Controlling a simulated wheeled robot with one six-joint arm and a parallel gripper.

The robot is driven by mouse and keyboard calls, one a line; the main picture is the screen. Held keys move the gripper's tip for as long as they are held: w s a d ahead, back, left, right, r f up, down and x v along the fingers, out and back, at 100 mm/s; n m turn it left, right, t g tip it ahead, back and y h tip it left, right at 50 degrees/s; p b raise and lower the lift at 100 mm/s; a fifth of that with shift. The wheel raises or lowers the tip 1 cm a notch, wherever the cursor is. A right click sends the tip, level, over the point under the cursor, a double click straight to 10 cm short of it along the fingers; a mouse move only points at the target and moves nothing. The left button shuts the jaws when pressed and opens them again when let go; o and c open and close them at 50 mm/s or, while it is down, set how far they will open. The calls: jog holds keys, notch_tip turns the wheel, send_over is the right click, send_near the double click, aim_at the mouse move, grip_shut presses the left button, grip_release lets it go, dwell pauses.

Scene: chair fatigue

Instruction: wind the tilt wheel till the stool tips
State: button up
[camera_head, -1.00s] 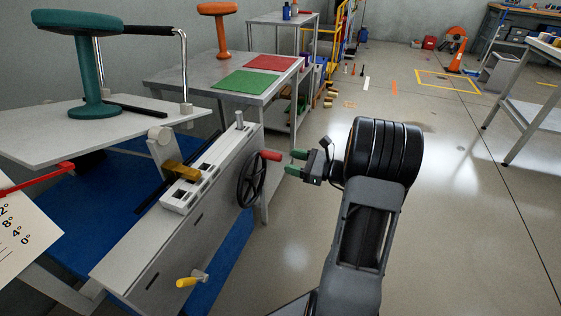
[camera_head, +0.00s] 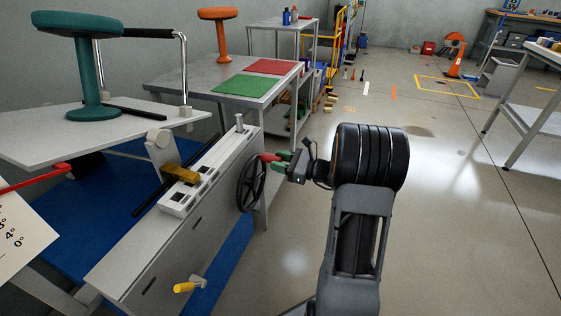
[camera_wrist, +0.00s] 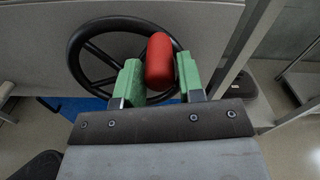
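The tilt wheel (camera_head: 251,186) is a black spoked handwheel on the side of the grey bench, with a red handle (camera_head: 270,157). My gripper (camera_head: 279,162) has green fingers, one on each side of the handle. The wrist view shows the red handle (camera_wrist: 159,58) between the fingers (camera_wrist: 159,84), close to both; firm contact cannot be made out. The fingers look apart. The teal stool (camera_head: 94,65) stands upright on the white tilt board (camera_head: 40,140). A red pointer (camera_head: 35,178) lies above an angle scale (camera_head: 20,228) at the left edge.
A yellow-handled crank (camera_head: 188,286) sticks out low on the bench side. Behind stands a table (camera_head: 165,80) with green and red mats and an orange stool (camera_head: 220,45). Open floor lies to the right of my arm, before another table (camera_head: 535,115).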

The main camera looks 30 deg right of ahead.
grip_shut()
jog(key=shift+w+d+r+m+p, duration=0.15)
jog(key=shift+m+p, duration=0.25)
jog(key=shift+p, duration=0.35)
jog(key=shift+w+d+f+m+p, duration=0.2)
jog(key=shift+m+p, duration=0.1)
jog(key=shift+p, duration=0.35)
jog(key=shift+w+d+f+m+p, duration=0.15)
jog(key=shift+d+f+m+p, duration=0.1)
jog(key=shift+f+m+p, duration=0.3)
jog(key=shift+o, duration=2)
grip_release()
